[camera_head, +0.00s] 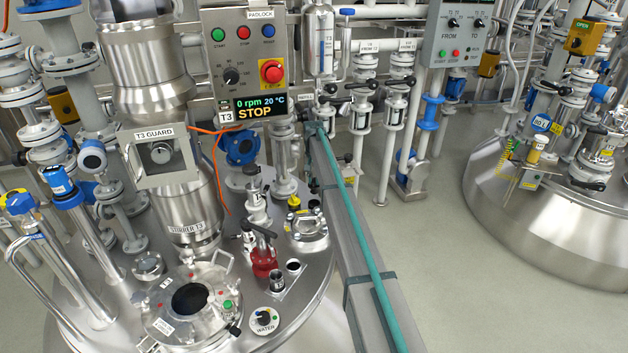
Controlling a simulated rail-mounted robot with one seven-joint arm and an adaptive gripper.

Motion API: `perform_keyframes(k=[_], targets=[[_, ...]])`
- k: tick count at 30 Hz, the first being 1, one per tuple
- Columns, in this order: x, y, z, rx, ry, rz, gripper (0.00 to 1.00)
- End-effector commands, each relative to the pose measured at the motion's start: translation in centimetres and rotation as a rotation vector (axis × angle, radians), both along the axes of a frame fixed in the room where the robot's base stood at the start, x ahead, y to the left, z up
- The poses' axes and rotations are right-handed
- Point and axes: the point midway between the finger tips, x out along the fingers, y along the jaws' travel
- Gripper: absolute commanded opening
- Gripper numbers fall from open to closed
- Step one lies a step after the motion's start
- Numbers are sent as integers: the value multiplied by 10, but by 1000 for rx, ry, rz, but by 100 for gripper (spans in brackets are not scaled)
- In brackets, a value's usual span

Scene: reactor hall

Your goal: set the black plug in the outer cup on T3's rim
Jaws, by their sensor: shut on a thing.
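T3 is the steel vessel (312,290) at the left, with its lid and fittings seen from above. Near the right part of its rim, a small metal bracket (284,291) carries two small round cup-like fittings. One (277,281) is grey metal with a dark top; the other (293,265) sits farther back and shows a dark round top. I cannot tell whether either dark top is a plug or an empty opening. I cannot make out the black plug for certain. My gripper is not in view.
Close to the cups stand a red valve (264,256) with a black handle, a WATER knob (265,317) and a round manway (190,299) with a dark opening. The T3 control panel (248,65) reads STOP. A beam (340,215) with a teal pipe runs along the right side.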

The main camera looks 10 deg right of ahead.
Motion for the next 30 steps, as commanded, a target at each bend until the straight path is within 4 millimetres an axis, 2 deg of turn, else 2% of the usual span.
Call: perform_keyframes(k=[30], targets=[[0,0,-64,0,0,-1,0]])
